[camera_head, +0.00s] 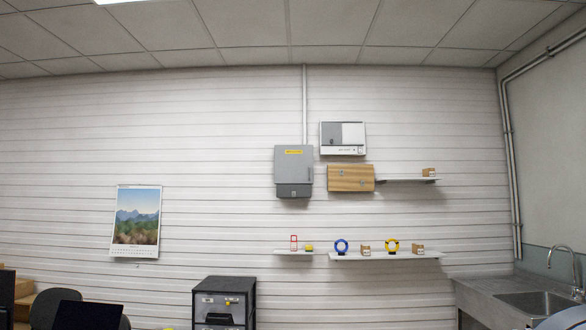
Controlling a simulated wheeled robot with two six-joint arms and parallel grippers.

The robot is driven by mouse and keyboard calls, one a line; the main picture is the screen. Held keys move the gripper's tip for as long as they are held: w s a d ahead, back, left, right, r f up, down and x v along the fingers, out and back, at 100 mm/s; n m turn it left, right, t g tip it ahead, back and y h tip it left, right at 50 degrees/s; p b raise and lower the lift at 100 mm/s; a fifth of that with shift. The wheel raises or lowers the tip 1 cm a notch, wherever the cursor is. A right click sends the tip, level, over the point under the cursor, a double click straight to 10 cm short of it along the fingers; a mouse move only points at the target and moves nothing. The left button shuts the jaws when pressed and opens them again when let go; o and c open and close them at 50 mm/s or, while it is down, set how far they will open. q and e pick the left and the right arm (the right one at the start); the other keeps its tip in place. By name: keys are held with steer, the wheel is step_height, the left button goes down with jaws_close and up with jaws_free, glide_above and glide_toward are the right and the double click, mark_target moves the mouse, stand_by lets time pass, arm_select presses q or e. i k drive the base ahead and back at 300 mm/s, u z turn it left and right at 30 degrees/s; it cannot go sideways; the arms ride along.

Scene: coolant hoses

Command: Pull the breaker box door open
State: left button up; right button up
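The breaker box is most likely the grey wall box (294,165) with a yellow label, right of the picture's middle. A conduit runs up from its top to the ceiling. Its front door looks shut. A darker section (294,191) sits at its bottom. Any handle is too small to make out. Neither of my grippers shows in the head view.
A white and grey unit (343,150) and a wooden cabinet (350,178) hang just right of the box. Below, a shelf (350,256) holds blue and yellow rings and small boxes. A drawer unit (224,283) stands lower left; a sink (535,301) is at right.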

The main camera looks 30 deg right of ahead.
mark_target(293, 164)
steer(key=z, duration=0.1)
steer(key=i, duration=0.7)
steer(key=z, duration=0.55)
steer(key=i, duration=2.05)
steer(key=z, duration=0.5)
steer(key=i, duration=2)
steer(key=z, duration=0.1)
